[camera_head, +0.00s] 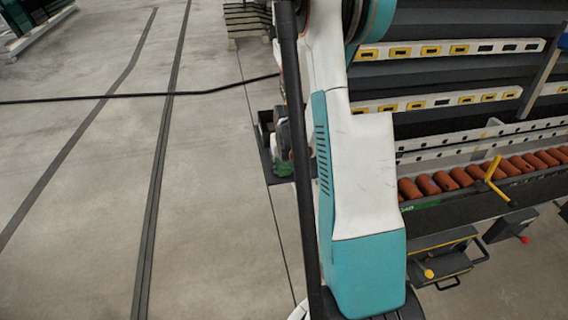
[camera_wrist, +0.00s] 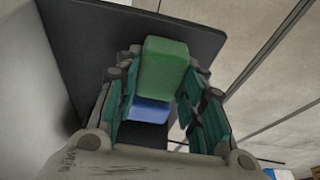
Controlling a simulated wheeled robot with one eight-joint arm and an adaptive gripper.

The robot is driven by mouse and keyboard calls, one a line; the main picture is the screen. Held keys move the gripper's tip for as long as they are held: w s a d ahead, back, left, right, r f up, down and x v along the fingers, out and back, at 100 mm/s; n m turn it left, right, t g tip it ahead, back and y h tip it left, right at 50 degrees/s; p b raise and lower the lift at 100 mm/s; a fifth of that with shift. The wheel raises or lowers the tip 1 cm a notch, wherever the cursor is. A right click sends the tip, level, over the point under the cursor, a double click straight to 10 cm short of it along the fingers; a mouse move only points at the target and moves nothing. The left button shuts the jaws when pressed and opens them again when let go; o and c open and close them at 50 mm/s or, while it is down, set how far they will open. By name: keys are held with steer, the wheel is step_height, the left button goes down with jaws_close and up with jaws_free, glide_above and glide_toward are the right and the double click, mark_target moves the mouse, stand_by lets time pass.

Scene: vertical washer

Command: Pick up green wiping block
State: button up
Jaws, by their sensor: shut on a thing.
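The green wiping block (camera_wrist: 163,68) is between the fingers of my gripper (camera_wrist: 163,88) in the wrist view, and the gripper is shut on it. A blue block (camera_wrist: 149,110) shows just below the green one in that picture; whether they touch I cannot tell. Both are in front of a dark tray-like surface (camera_wrist: 90,25). In the head view the green block (camera_head: 283,168) shows only in part at the left edge of my arm, by the dark tray (camera_head: 264,160). My arm hides most of the gripper there.
The washer's side, with red-brown rollers (camera_head: 455,178) and a yellow handle (camera_head: 491,172), stands to the right of my arm. A black cable (camera_head: 170,94) crosses the view at left.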

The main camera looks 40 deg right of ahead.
mark_target(282, 164)
step_height(282, 164, up, 7)
steer(key=p, duration=0.3)
steer(key=shift+w+a, duration=0.1)
steer(key=w+a+p, duration=0.2)
steer(key=w+a, duration=0.3)
steer(key=a, duration=0.3)
steer(key=w+a+p, duration=0.1)
steer(key=w+a, duration=0.4)
steer(key=a, duration=0.3)
steer(key=shift+a+f+p, duration=0.3)
steer(key=shift+f+p, duration=0.05)
steer(key=shift+p, duration=0.05)
steer(key=shift+w, duration=0.1)
